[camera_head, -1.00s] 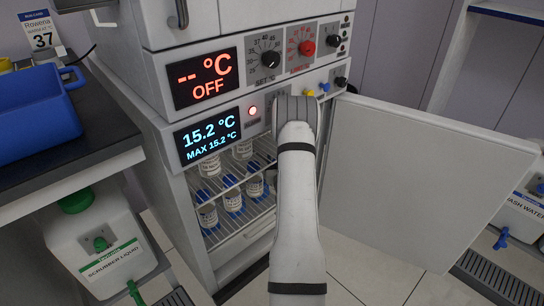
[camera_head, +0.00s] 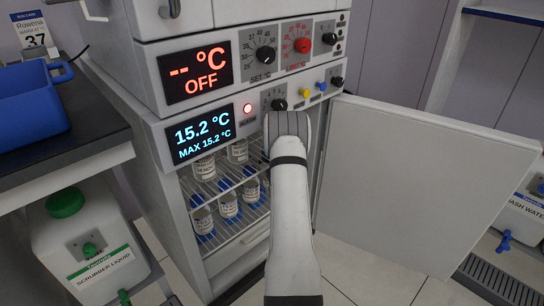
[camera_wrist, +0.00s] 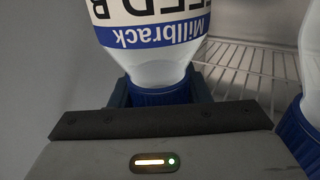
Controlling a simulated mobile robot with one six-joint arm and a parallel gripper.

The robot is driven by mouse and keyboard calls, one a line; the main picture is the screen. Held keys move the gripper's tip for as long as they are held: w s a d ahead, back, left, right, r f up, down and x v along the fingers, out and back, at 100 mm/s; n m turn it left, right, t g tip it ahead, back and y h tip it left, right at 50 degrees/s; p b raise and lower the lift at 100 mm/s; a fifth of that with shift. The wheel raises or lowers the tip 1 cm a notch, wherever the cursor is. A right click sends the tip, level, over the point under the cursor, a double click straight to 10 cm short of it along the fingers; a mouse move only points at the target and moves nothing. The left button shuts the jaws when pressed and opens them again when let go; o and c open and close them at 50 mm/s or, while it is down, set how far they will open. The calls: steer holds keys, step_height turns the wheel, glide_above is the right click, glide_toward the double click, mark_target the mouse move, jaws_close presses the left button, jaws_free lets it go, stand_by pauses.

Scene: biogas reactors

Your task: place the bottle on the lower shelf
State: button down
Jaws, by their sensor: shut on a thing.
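In the wrist view a white bottle (camera_wrist: 150,65) with a blue cap and a "Millbrack" label is between the fingers of my gripper (camera_wrist: 160,92). The gripper is shut on it at the cap end. In the head view my arm reaches into the open fridge, and its forearm hides the gripper and the held bottle. The fridge has an upper wire shelf (camera_head: 228,183) and a lower wire shelf (camera_head: 247,226). Several labelled bottles stand on each, including one on the lower shelf (camera_head: 228,206). The right part of both shelves is hidden by my arm.
Another bottle (camera_wrist: 308,130) is close on the right in the wrist view, beside a wire rack (camera_wrist: 250,70). The fridge door (camera_head: 415,180) stands open to the right. A counter with a blue bin (camera_head: 28,112) and a scrubber liquid canister (camera_head: 88,245) are on the left.

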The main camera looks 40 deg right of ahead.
steer(key=shift+f, duration=0.1)
steer(key=c, duration=0.8)
jaws_free()
steer(key=shift+o, duration=0.2)
steer(key=p+v, duration=0.4)
steer(key=v, duration=0.8)
steer(key=shift+p, duration=0.3)
steer(key=shift+s, duration=0.1)
